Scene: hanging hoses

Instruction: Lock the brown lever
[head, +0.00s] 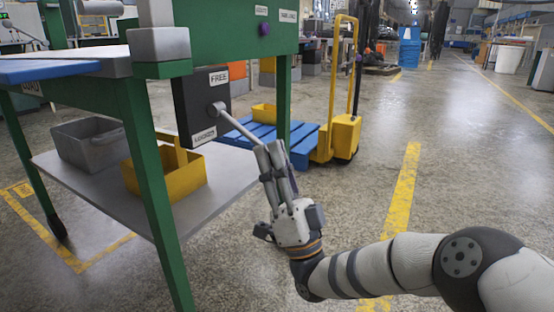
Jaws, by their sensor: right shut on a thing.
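A lever (238,126) sticks out of a dark box (190,119) under the green frame of the workbench. It looks pale grey here, not brown. It slants down and to the right from a round pivot on the box face. A "FREE" label (219,78) is above the pivot, and a label reading "LOCKED" (203,136) is below it. My right gripper (268,152) is shut on the lever's outer end, and its fingers hide that end. My left gripper is not in view.
The green workbench leg (155,190) and lower grey shelf (215,190) are left of my right arm. The shelf carries a grey bin (85,150) and a yellow bin (185,180). A yellow pallet truck (345,135) with a blue pallet stands behind. Open floor lies to the right.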

